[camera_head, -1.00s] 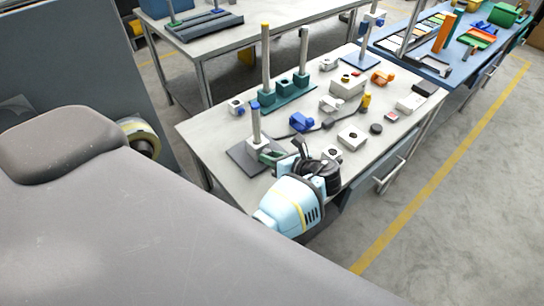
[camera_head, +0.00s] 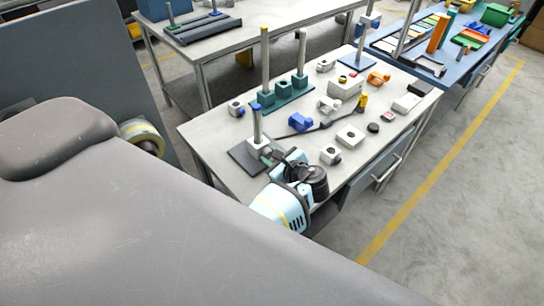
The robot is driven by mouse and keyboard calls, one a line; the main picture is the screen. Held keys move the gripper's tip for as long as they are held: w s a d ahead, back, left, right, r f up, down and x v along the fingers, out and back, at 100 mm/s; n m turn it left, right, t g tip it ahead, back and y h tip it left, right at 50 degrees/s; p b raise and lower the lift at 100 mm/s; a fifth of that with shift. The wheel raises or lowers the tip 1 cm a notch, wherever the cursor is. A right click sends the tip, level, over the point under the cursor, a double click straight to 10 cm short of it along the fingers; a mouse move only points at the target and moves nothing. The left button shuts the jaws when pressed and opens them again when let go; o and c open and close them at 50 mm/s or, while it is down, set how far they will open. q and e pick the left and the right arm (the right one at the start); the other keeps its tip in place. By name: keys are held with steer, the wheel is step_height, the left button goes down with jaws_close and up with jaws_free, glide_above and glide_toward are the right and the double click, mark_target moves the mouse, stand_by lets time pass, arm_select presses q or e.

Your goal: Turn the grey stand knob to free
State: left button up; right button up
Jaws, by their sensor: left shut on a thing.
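The grey stand (camera_head: 257,124) has an upright grey post with a blue top, a light block at its foot and a dark flat base (camera_head: 243,160). It stands at the near left corner of the bench. My left gripper (camera_head: 270,156) reaches in from the front right, low beside the light block, and is shut on the grey stand knob. The knob itself is hidden by the fingers, so its setting cannot be read. My right gripper is not in view.
A teal stand (camera_head: 283,91) with two posts stands behind. A blue clamp (camera_head: 300,122), a yellow-handled tool (camera_head: 362,102), a white block (camera_head: 350,136) and several small parts lie to the right on the bench (camera_head: 216,130).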

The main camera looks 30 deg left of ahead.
arm_select(q)
steer(key=shift+a, duration=0.1)
stand_by(0.3)
steer(key=o, duration=1)
steer(key=shift+c, duration=0.2)
